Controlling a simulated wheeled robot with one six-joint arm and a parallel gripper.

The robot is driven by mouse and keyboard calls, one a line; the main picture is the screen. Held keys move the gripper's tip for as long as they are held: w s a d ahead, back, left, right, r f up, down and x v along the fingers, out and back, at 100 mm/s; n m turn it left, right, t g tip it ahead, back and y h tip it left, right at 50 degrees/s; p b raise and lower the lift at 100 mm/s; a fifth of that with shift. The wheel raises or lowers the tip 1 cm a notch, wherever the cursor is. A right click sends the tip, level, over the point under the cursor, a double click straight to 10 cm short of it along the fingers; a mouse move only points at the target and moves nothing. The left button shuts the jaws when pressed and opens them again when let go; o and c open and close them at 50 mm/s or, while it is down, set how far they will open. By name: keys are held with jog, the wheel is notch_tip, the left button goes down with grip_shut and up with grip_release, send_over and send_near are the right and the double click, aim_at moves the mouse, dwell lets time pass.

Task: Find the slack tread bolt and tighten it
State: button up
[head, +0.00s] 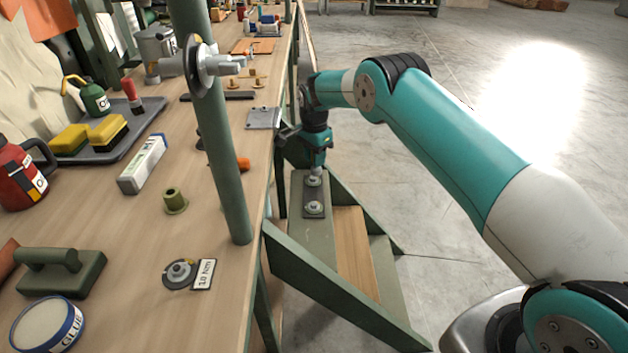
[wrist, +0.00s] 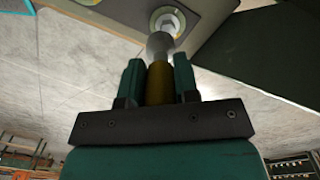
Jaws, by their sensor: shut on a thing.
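My gripper (head: 315,160) points down over the top tread (head: 321,240) of the green steps beside the bench. It is shut on a tool with a brass-coloured body (wrist: 159,84) and a grey socket end (wrist: 160,45). The tool's socket end is at the far tread bolt (head: 314,182), which also shows in the wrist view as a hex head on a round washer (wrist: 168,20). I cannot tell whether the socket is seated on it. The near tread bolt (head: 314,208) sits on the same dark plate (head: 315,196), uncovered. Neither bolt's slackness can be read.
The bench (head: 225,290) runs along the left, with a green post (head: 226,160) near its edge. A gauge disc with a "10 Nm" tag (head: 204,274) lies on the bench. The steps' slanted side rail (head: 330,295) is close by. Open floor (head: 480,150) lies to the right.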

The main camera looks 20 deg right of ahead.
jog(key=shift+w+a+r+t, duration=0.15)
jog(key=shift+w+a+r, duration=0.15)
jog(key=shift+r, duration=0.3)
jog(key=shift+w+a+r+t, duration=0.15)
jog(key=shift+w+a+r, duration=0.1)
jog(key=shift+r, duration=0.3)
jog(key=r+p, duration=0.2)
jog(key=r, duration=0.1)
jog(key=r+p, duration=0.2)
jog(key=r, duration=0.1)
jog(key=shift+s+d+r+p, duration=0.15)
jog(key=shift+s+r+p, duration=0.05)
jog(key=shift+r+p, duration=0.15)
jog(key=shift+d+r+p, duration=0.1)
jog(key=shift+r+p, duration=0.5)
jog(key=shift+r, duration=0.3)
jog(key=shift+f, duration=0.25)
